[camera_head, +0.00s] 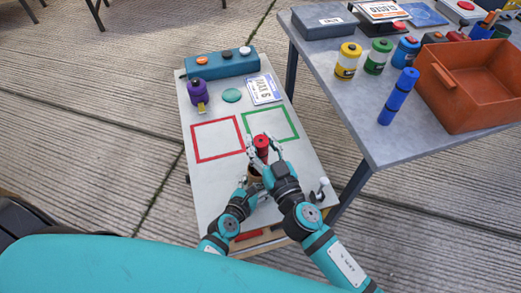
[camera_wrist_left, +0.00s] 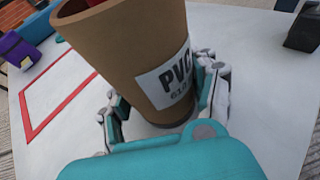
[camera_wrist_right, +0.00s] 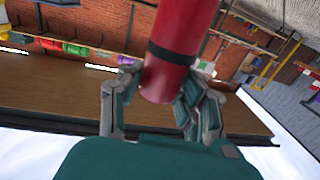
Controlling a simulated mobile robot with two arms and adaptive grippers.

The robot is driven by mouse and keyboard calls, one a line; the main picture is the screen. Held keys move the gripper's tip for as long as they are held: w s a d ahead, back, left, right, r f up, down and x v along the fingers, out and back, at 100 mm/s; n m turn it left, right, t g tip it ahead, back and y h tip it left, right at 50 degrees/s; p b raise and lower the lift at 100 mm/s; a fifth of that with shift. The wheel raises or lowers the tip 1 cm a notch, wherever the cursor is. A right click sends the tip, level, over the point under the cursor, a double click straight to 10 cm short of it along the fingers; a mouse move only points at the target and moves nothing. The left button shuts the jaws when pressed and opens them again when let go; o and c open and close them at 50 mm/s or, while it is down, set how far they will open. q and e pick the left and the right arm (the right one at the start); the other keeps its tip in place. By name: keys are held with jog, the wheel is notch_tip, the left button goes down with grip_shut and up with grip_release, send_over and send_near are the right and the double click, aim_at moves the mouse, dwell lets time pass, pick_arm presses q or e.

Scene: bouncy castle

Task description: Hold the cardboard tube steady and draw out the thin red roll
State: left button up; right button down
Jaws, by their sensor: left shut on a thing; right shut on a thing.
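The brown cardboard tube (camera_wrist_left: 135,60) has a white label with "PVC" on it and stands on the small table. My left gripper (camera_wrist_left: 163,92) is shut around it. In the head view the tube (camera_head: 254,174) is mostly hidden by my grippers. The thin red roll (camera_wrist_right: 180,45) has a black band. My right gripper (camera_wrist_right: 158,85) is shut on it, and the roll shows upright between the fingers in the head view (camera_head: 261,146). Some red shows at the tube's mouth in the left wrist view; I cannot tell how far the roll is inside.
The small table (camera_head: 205,168) has a red outlined square (camera_head: 218,140), a green outlined square (camera_head: 288,130), a purple container (camera_head: 197,92), a green disc (camera_head: 231,95), a card (camera_head: 262,89) and a teal button box (camera_head: 221,64). A grey table (camera_head: 350,125) with an orange crate (camera_head: 465,112) stands right.

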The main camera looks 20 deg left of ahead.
notch_tip(320, 180, up, 4)
jog(key=shift+r, duration=0.1)
pick_arm(q)
jog(key=o, duration=1.7)
